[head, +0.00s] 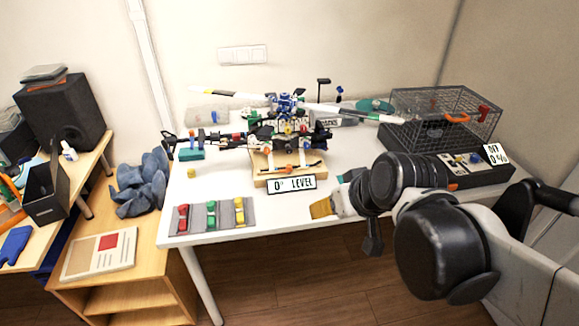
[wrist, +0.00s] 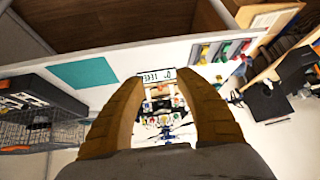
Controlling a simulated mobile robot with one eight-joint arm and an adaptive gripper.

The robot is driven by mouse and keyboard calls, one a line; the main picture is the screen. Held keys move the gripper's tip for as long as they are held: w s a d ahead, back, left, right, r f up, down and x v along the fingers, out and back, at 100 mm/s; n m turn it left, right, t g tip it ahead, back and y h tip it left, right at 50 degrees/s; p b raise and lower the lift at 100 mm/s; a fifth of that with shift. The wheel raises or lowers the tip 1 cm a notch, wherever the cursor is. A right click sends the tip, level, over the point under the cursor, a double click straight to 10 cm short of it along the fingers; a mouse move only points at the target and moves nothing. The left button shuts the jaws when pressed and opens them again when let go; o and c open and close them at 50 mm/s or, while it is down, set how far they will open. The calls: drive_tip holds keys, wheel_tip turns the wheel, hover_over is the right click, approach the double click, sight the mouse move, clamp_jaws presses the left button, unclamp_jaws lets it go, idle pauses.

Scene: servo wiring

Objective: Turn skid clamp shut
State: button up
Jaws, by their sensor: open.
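A model helicopter (head: 285,105) stands on a wooden stand (head: 262,181) near the table's front middle, behind a plate reading "0° LEVEL" (head: 291,184). A skid clamp cannot be told for sure; small orange-red parts (head: 289,166) show at the stand's top. My gripper (head: 322,208) is at the table's front edge, right of the plate, apart from the stand. In the wrist view its tan fingers (wrist: 162,88) are spread and empty, with the helicopter (wrist: 162,122) and the plate (wrist: 156,75) seen beyond them, upside down.
A grey mat (head: 225,217) with red, green and yellow pieces lies at the front left. A wire cage (head: 440,110) and a black box marked "OFF" (head: 478,172) stand at the right. A side table (head: 140,250) holds a blue-grey cloth or glove (head: 140,185). White table shows between stand and mat.

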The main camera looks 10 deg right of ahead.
drive_tip(key=w+f+n+y, duration=0.1)
drive_tip(key=w+n+y, duration=0.1)
drive_tip(key=w, duration=0.9)
drive_tip(key=n+t+y+p, duration=0.2)
drive_tip(key=n+t+y, duration=0.1)
drive_tip(key=t+y, duration=0.1)
approach(290, 166)
drive_tip(key=b+x, duration=0.4)
drive_tip(key=x, duration=0.6)
drive_tip(key=shift+c, duration=0.4)
drive_tip(key=shift+s, duration=0.1)
clamp_jaws()
